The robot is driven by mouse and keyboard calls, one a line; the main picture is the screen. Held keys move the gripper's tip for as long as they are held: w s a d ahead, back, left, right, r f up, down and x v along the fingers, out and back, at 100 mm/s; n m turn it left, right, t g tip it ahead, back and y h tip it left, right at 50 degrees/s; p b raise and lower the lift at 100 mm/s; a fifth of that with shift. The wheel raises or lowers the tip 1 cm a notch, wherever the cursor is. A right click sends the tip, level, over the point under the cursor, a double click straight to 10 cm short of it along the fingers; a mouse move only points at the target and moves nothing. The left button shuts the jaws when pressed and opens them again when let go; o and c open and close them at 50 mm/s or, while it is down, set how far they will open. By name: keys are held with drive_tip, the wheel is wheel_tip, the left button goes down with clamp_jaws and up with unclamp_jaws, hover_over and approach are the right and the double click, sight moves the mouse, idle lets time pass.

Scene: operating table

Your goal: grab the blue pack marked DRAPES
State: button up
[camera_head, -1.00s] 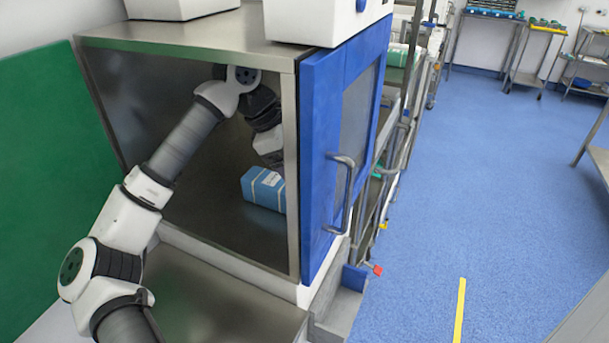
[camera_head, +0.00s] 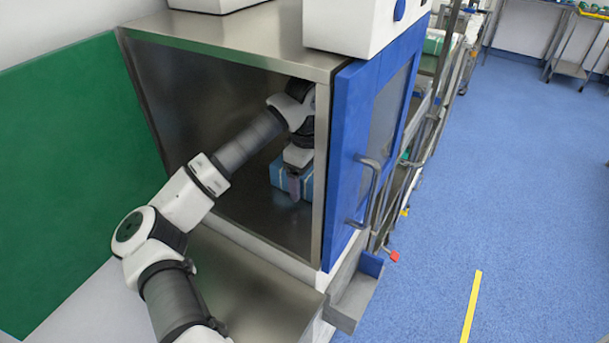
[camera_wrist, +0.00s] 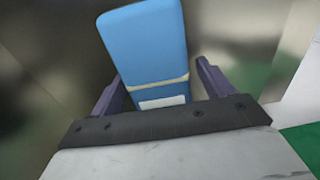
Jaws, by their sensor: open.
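The blue pack (camera_head: 280,172) lies on the floor of the steel cabinet in the head view, partly hidden behind my gripper (camera_head: 295,190). A pale band crosses it; no lettering is readable. In the wrist view the blue pack (camera_wrist: 146,45) stands out between and beyond the fingers, with a pale strap and a white label at its near end. My gripper (camera_wrist: 160,88) is open there, one finger on each side of the pack's near end. Whether the fingers touch the pack cannot be told. Nothing is held.
The steel cabinet (camera_head: 215,42) encloses my forearm, with its right front post (camera_head: 321,170) close beside my wrist. A green panel (camera_head: 75,170) is at the left. The cabinet floor in front of the pack is bare.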

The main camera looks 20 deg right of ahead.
drive_tip(key=shift+f, duration=0.25)
drive_tip(key=c, duration=1.3)
drive_tip(key=shift+r, duration=0.15)
